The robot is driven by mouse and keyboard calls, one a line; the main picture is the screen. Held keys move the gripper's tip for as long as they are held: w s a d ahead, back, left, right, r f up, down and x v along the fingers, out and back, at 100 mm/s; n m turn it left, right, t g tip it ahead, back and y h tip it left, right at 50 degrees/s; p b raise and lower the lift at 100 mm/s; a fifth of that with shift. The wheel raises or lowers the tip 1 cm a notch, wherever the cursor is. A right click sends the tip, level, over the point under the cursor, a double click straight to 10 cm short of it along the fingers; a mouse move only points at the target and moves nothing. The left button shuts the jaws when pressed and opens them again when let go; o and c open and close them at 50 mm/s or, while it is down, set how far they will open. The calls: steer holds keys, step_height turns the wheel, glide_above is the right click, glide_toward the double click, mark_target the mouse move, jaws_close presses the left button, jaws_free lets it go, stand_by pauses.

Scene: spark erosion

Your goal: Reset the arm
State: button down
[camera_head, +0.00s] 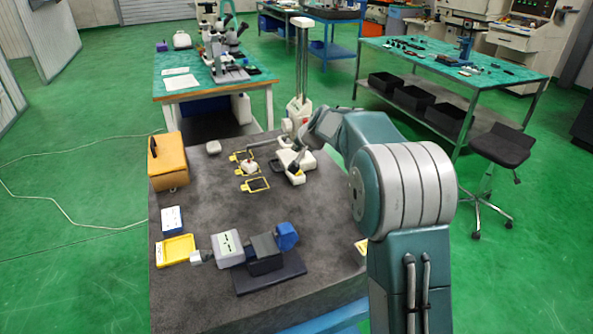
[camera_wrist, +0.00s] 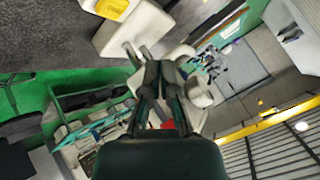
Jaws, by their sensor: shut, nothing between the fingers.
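My arm reaches from the lower right over the dark grey worktable (camera_head: 200,290) in the head view. My gripper (camera_head: 296,164) is at the table's far side, over or close beside a white container (camera_head: 288,177) with yellow in it. Whether they touch is unclear. In the wrist view my gripper (camera_wrist: 160,68) is shut, with its dark fingers together and nothing between them. The white body with a yellow part (camera_wrist: 113,8) shows above it in that view.
An orange case (camera_head: 168,165), a yellow tray (camera_head: 177,250) and a grey-blue device on a dark base (camera_head: 268,277) stand on the table. Yellow-framed pads (camera_head: 256,185) lie near the container. The table's centre is mostly clear.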

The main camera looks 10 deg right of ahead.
steer(key=s+a+r+n+g, duration=0.15)
steer(key=s+r, duration=0.35)
steer(key=s, duration=0.6)
steer(key=s+r+n, duration=0.2)
steer(key=s+r, duration=0.2)
steer(key=s, duration=0.7)
steer(key=s+f+n+g+h, duration=0.1)
steer(key=s+f, duration=0.1)
steer(key=s, duration=1)
steer(key=s+d+f+n+h, duration=0.1)
steer(key=s+f, duration=0.2)
steer(key=s, duration=0.9)
steer(key=shift+s+d+f+g+h, duration=0.15)
steer(key=shift+s+d+g+h, duration=0.1)
steer(key=shift+s+g+h, duration=0.1)
